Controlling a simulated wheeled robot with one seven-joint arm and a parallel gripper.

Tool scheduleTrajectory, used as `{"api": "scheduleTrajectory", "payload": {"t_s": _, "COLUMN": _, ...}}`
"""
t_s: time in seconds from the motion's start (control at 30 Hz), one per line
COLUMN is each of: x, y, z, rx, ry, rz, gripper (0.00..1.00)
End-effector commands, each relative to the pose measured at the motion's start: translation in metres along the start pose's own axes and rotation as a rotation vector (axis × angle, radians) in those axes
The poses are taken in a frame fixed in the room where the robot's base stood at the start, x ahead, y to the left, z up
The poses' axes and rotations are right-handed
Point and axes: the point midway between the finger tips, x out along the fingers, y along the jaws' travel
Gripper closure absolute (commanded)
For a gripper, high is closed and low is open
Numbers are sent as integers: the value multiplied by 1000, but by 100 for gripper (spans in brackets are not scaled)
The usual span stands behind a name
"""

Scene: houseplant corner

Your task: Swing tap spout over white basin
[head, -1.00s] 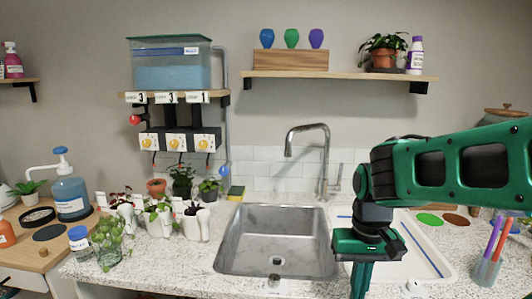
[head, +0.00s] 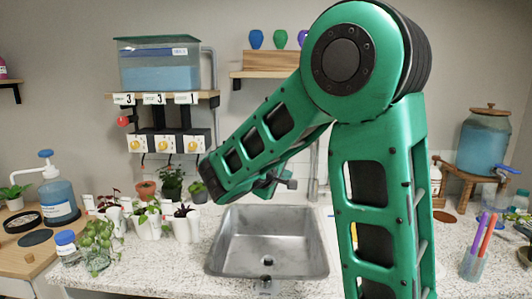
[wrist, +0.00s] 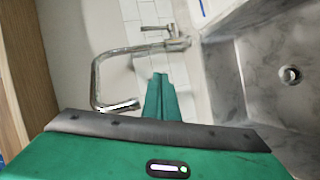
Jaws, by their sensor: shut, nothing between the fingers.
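The silver tap (wrist: 97,70) shows whole in the wrist view, with its base and lever near the top centre. Its spout end (wrist: 125,105) hangs on the side away from the white basin. In the head view my arm hides most of the tap; part of its post (head: 314,165) shows. My gripper (wrist: 160,78) is shut and empty, its fingers close beside the spout end; I cannot tell whether they touch. The white basin (wrist: 212,10) shows only as a blue-lined edge in the wrist view; my arm covers most of it in the head view.
The steel sink (head: 222,262) is empty, with a drain in its floor. Potted plants (head: 150,222) crowd the counter left of it. A cup of pens (head: 473,264) stands at the right. A shelf with a water tank (head: 158,65) is above left.

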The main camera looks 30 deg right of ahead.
Motion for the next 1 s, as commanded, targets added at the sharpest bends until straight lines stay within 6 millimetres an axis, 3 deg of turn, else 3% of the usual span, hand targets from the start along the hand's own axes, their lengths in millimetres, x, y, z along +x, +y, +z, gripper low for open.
{"api": "scheduleTrajectory", "payload": {"t_s": 0.03, "x": -9, "y": 0, "z": -30, "rx": -64, "ry": 54, "rz": 64, "gripper": 100}}
{"api": "scheduleTrajectory", "payload": {"t_s": 0.1, "x": -23, "y": 6, "z": -62, "rx": -139, "ry": 114, "rz": 152, "gripper": 100}}
{"api": "scheduleTrajectory", "payload": {"t_s": 0.2, "x": -41, "y": 10, "z": -95, "rx": -215, "ry": 176, "rz": 245, "gripper": 100}}
{"api": "scheduleTrajectory", "payload": {"t_s": 0.3, "x": -54, "y": 12, "z": -112, "rx": -257, "ry": 209, "rz": 299, "gripper": 100}}
{"api": "scheduleTrajectory", "payload": {"t_s": 0.77, "x": -55, "y": 14, "z": -118, "rx": -270, "ry": 219, "rz": 318, "gripper": 100}}
{"api": "scheduleTrajectory", "payload": {"t_s": 1.0, "x": -28, "y": 22, "z": -124, "rx": -268, "ry": 215, "rz": 319, "gripper": 100}}
